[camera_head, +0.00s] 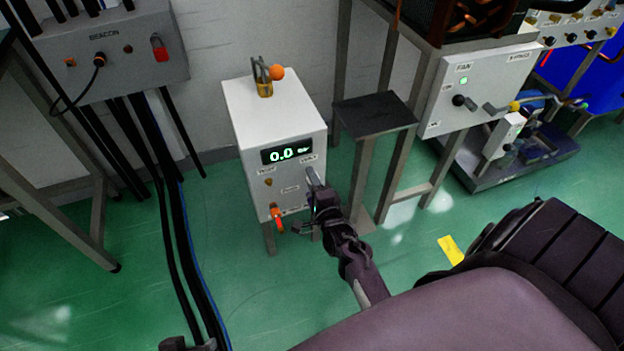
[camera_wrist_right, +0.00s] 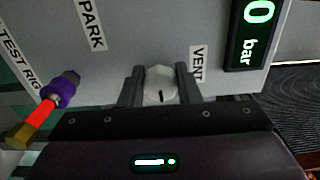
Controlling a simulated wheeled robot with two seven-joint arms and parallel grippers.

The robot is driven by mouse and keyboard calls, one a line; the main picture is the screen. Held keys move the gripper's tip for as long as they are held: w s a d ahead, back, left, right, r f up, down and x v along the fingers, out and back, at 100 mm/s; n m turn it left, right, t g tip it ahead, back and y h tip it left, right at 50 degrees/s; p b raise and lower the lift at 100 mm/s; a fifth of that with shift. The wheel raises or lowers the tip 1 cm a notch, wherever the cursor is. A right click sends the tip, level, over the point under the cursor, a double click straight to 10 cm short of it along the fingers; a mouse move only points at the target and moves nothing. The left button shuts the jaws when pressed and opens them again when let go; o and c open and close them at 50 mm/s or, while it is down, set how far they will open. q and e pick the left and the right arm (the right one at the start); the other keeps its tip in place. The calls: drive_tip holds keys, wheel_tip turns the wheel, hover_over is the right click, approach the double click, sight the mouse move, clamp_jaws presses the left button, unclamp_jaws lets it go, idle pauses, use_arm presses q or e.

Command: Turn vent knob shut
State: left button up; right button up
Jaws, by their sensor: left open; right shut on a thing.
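The white box (camera_head: 262,115) stands on legs by the wall, and its display (camera_head: 286,151) reads 0.0 bar. The vent knob (camera_wrist_right: 160,84) is a pale, round knob beside the VENT label (camera_wrist_right: 198,63). In the right wrist view a dark mark on it points toward the gripper body. My right gripper (camera_wrist_right: 160,88) is shut on the knob, one finger on each side. In the head view it is at the box's front right (camera_head: 316,184) and hides the knob. My left gripper (camera_head: 188,344) is open at the bottom edge, mostly cut off, away from the box.
A red-and-purple fitting (camera_wrist_right: 58,93) sticks out beside the TEST RIG label. An orange ball (camera_head: 276,72) tops the box. A dark stand (camera_head: 374,113) stands close on its right. Black cables (camera_head: 172,200) run down to the left. Green floor in front is open.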

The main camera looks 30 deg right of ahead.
drive_tip(key=o, duration=1)
